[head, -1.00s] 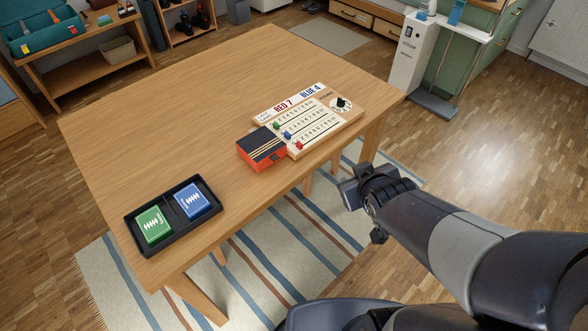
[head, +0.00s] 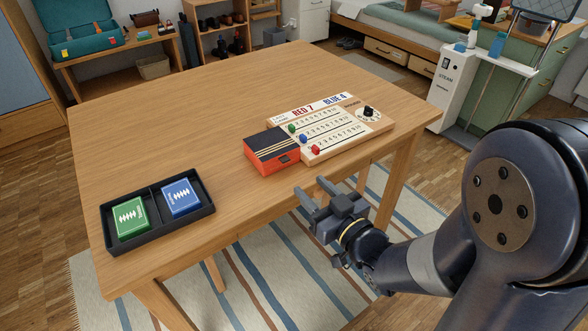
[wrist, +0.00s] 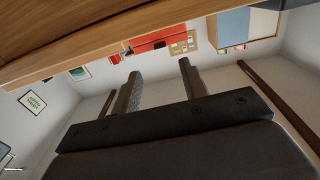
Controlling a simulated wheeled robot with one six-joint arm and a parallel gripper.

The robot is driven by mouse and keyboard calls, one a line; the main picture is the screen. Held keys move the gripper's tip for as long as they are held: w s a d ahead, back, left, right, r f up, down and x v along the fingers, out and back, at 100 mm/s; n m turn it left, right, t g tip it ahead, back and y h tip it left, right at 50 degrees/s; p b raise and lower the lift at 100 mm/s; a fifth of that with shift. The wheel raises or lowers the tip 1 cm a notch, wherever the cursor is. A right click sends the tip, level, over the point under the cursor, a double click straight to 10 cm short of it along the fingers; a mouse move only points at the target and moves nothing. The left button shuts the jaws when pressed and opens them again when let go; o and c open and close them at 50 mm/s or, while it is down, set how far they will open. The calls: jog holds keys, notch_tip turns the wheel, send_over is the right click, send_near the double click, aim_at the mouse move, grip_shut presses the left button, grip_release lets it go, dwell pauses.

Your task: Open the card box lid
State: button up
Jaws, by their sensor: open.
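The card box (head: 271,151) is orange-red with a black striped lid and sits on the table near its front edge, left of the score board. Its lid looks closed. My gripper (head: 314,194) is at the table's front edge, in front of and slightly right of the box, apart from it. Its two fingers are spread with nothing between them. In the wrist view, my gripper (wrist: 158,82) also shows both fingers apart. A red surface (wrist: 160,40) shows above the fingers there, probably the box's front, past the table edge (wrist: 90,60).
The score board (head: 335,128) with coloured pegs and a dial lies right of the box. A black tray (head: 107,222) at the table's front left holds a green deck (head: 130,217) and a blue deck (head: 181,197). The back of the wooden table (head: 240,85) is clear.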

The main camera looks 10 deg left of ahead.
aim_at(291, 178)
jog(key=x, duration=0.9)
jog(key=shift+c, duration=0.2)
grip_shut()
